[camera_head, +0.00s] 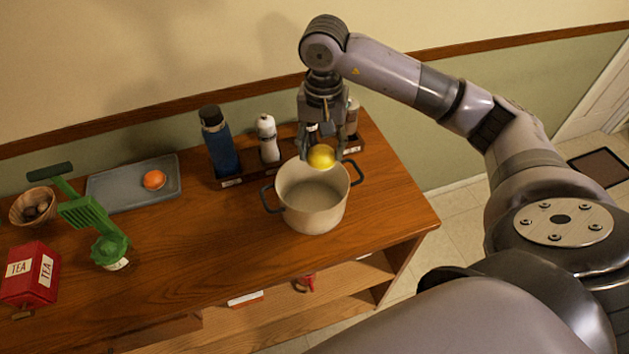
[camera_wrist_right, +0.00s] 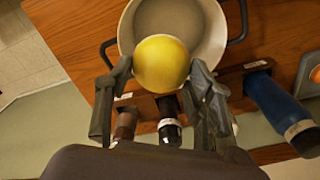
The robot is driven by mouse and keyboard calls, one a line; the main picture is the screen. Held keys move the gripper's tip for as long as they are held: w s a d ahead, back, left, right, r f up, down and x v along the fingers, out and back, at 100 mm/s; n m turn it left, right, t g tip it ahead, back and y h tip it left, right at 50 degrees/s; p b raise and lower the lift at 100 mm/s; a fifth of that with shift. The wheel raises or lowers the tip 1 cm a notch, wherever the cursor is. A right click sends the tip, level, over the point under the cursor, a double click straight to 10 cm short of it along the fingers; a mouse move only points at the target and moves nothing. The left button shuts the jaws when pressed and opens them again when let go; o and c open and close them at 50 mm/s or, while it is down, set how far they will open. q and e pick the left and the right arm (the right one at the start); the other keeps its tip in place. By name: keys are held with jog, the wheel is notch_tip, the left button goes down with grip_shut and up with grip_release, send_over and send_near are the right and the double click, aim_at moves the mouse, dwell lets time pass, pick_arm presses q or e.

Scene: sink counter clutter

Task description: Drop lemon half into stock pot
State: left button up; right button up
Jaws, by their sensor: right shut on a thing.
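The lemon half (camera_head: 321,157) is yellow and rounded, held between the fingers of my right gripper (camera_head: 323,150). It also shows in the right wrist view (camera_wrist_right: 161,64), between the two fingers. The stock pot (camera_head: 312,208) is cream with dark side handles and stands open on the wooden counter. In the head view the lemon half appears over the pot's back rim. In the right wrist view the pot (camera_wrist_right: 214,30) lies beyond the lemon, which overlaps its near rim. The lemon hides part of the pot. My left gripper is not in view.
A blue bottle (camera_head: 219,143) and a white bottle (camera_head: 267,138) stand in a rack behind the pot. A grey tray (camera_head: 112,191) with an orange fruit (camera_head: 154,180), a green press (camera_head: 103,240), a bowl (camera_head: 22,211) and a red tea box (camera_head: 31,279) are at left.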

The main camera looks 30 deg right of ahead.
notch_tip(320, 180, down, 2)
jog(key=shift+f+b, duration=0.2)
jog(key=shift+b, duration=0.2)
jog(key=shift+f, duration=0.35)
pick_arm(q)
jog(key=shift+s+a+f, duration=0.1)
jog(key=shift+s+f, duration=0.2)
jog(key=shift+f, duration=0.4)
pick_arm(e)
jog(key=o, duration=1.3)
jog(key=shift+c, duration=0.2)
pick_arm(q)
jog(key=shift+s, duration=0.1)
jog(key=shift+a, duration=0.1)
pick_arm(e)
jog(key=shift+r, duration=0.15)
notch_tip(320, 180, up, 12)
jog(key=shift+f, duration=0.1)
jog(key=shift+f, duration=0.1)
